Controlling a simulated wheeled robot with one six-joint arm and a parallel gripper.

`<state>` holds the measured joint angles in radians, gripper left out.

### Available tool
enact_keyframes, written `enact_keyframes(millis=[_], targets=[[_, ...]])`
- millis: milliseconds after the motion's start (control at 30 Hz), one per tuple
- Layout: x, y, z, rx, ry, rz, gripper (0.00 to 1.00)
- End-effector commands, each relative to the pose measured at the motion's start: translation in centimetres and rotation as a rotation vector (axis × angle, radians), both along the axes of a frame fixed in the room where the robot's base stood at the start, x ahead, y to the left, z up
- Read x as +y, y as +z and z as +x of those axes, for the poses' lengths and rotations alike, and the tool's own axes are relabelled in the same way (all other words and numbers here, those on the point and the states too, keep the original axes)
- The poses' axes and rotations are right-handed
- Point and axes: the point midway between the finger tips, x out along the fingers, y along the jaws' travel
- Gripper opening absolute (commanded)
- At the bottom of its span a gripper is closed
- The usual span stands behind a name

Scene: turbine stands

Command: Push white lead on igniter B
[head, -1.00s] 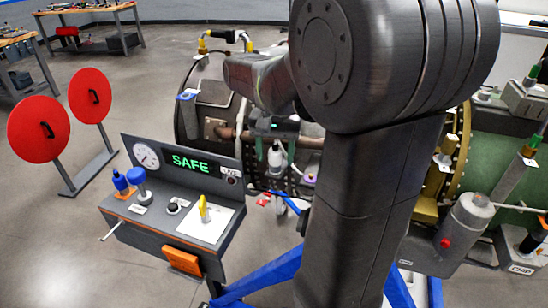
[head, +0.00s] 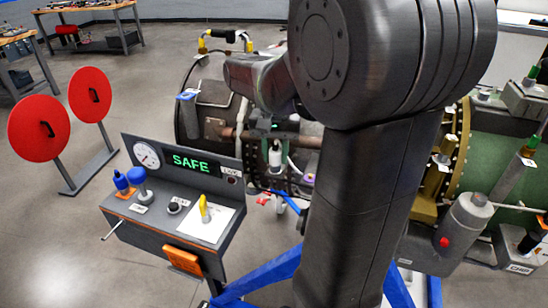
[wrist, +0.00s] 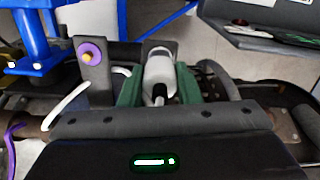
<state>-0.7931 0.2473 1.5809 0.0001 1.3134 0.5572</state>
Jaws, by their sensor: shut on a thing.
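My gripper (wrist: 160,92) has its green-padded fingers closed on the white lead's pale end piece (wrist: 159,68), which has a dark tip. In the head view my gripper (head: 276,144) hangs over the engine's side with the white end piece (head: 275,157) between its fingers. White cable (wrist: 66,106) curves behind an upright bracket left of the gripper in the wrist view. That bracket carries a purple ring with a gold stub (wrist: 90,54), apart from the held end. I cannot read which igniter this is.
A grey console (head: 172,205) reading SAFE, with a yellow lever (head: 204,208), stands left of the engine. Blue stand legs (head: 262,275) are below. Dark pipes (wrist: 218,80) lie close right of the fingers. Red discs (head: 39,128) stand on open floor.

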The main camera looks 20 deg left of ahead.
Motion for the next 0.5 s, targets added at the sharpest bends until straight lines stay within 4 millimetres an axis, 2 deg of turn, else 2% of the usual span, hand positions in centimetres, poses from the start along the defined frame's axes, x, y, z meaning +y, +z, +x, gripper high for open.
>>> enact_keyframes(millis=[500], targets=[[0.0,0.95,0.01,-0.001,0.0,0.0,0.0]])
